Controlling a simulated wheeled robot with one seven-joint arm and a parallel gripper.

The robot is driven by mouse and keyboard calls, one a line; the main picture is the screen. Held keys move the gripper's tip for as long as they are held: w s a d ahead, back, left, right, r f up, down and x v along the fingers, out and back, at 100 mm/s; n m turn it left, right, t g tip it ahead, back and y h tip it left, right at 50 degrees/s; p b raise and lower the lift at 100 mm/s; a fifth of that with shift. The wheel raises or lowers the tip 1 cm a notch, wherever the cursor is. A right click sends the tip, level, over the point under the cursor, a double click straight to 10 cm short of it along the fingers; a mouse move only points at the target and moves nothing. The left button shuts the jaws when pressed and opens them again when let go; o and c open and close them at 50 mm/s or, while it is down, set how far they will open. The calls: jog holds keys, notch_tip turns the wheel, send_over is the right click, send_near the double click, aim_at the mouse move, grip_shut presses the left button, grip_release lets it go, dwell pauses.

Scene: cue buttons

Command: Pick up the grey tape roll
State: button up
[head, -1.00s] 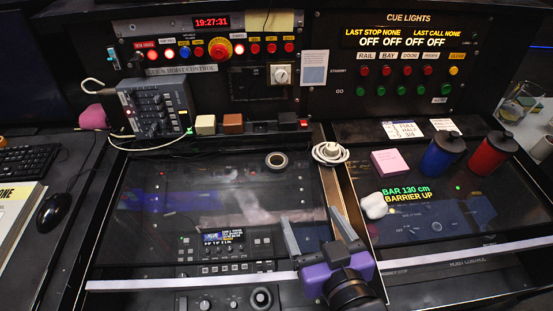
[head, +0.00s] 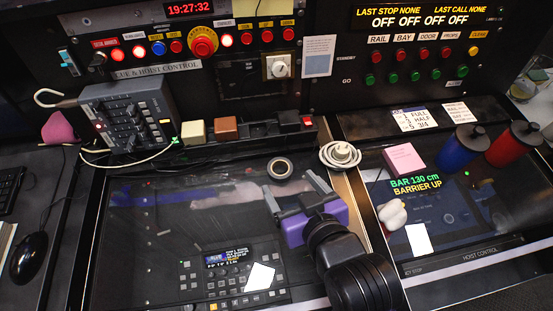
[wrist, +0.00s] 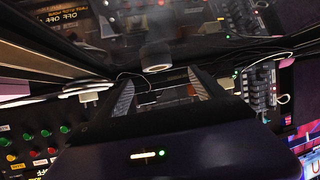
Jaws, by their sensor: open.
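The grey tape roll (head: 280,169) lies flat on the dark glossy panel in the head view, a dark ring with a pale core. In the wrist view the tape roll (wrist: 155,57) shows beyond the fingertips, near the middle. My purple gripper (head: 288,186) is open and empty, its two fingers pointing up the picture, just below the tape roll in the head view. The fingers appear apart from the roll.
A coiled white cable (head: 340,155) sits right of the roll. A pink note block (head: 404,158), a blue bottle (head: 458,150) and a red bottle (head: 514,144) stand further right. A beige block (head: 194,132) and a brown block (head: 226,127) line the ledge behind. The panel left of the roll is mostly clear.

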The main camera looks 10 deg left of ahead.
aim_at(277, 164)
jog(key=x, duration=0.7)
jog(key=shift+w+d+p, duration=0.1)
jog(key=shift+d+p, duration=0.15)
jog(key=shift+p, duration=0.05)
jog(key=shift+r, duration=0.1)
jog(key=c, duration=1.4)
